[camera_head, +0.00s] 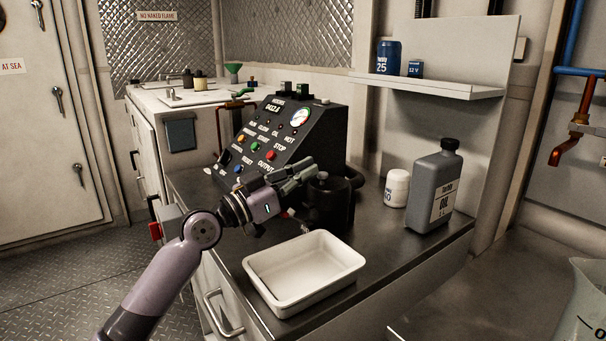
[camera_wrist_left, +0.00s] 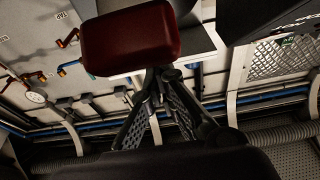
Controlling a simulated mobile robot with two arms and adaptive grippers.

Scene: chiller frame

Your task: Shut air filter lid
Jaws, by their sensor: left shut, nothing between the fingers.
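A black round housing (camera_head: 330,206), which looks like the air filter, stands on the dark bench top right of the control console. A knob (camera_head: 323,176) shows at its top. I cannot tell whether its lid is fully down. My left gripper (camera_head: 312,167) is shut and empty, its fingertips just left of and above the housing's top in the head view. It hides part of the housing's left side, and I cannot tell whether it touches. In the left wrist view the fingers (camera_wrist_left: 160,76) meet below a dark red rounded block (camera_wrist_left: 130,38). My right gripper is not in view.
A white tray (camera_head: 262,284) lies on the bench in front of the housing. A white jar (camera_head: 397,188) and a grey oil bottle (camera_head: 428,190) stand to its right. The sloped console (camera_head: 290,140) rises behind my arm. A shelf (camera_head: 440,88) hangs above.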

